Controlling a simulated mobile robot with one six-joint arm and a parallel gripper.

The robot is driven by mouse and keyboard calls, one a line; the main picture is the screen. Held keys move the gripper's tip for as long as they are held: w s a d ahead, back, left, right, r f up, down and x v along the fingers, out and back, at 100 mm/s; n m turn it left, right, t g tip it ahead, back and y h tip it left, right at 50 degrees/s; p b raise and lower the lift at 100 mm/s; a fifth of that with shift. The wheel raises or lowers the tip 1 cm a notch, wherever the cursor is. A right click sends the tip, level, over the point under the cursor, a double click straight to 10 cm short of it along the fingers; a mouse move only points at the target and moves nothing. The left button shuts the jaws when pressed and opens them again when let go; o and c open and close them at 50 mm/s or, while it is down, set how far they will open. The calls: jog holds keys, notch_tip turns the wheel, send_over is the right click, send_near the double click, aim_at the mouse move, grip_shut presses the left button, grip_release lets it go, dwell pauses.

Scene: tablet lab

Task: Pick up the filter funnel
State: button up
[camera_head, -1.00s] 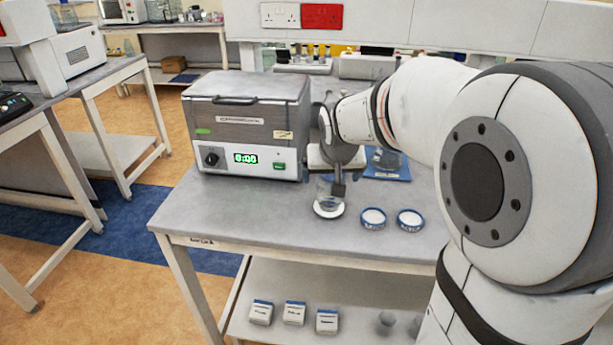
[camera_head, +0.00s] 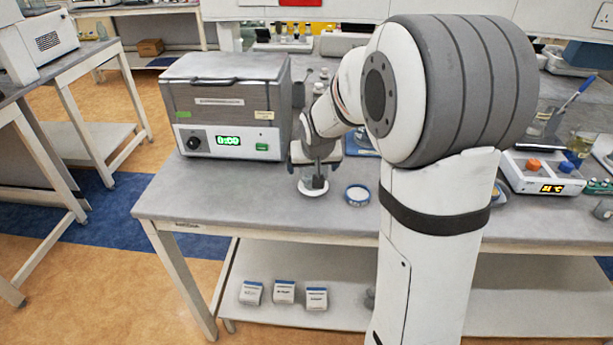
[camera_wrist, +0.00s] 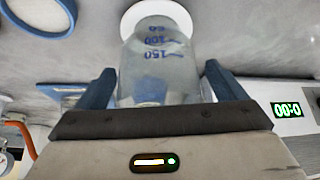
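A clear cup with blue volume marks, which I take to be the filter funnel (camera_wrist: 155,72), stands upright on a white disc (camera_wrist: 178,12). In the head view the cup (camera_head: 305,173) stands on the disc (camera_head: 313,193) near the bench's front edge, right of the grey box. My gripper (camera_wrist: 160,78) has one blue-grey finger on each side of the cup. Narrow gaps seem to show between the fingertips and its walls, so it looks open around it. In the head view my wrist and a dark finger partly hide the cup.
A grey lidded box with a green display (camera_head: 225,105) stands close left of my gripper. A blue-rimmed white dish (camera_head: 357,195) lies just right of the disc. Small boxes (camera_head: 284,291) sit on the lower shelf.

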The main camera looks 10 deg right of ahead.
jog(key=c, duration=0.9)
jog(key=shift+c, duration=0.2)
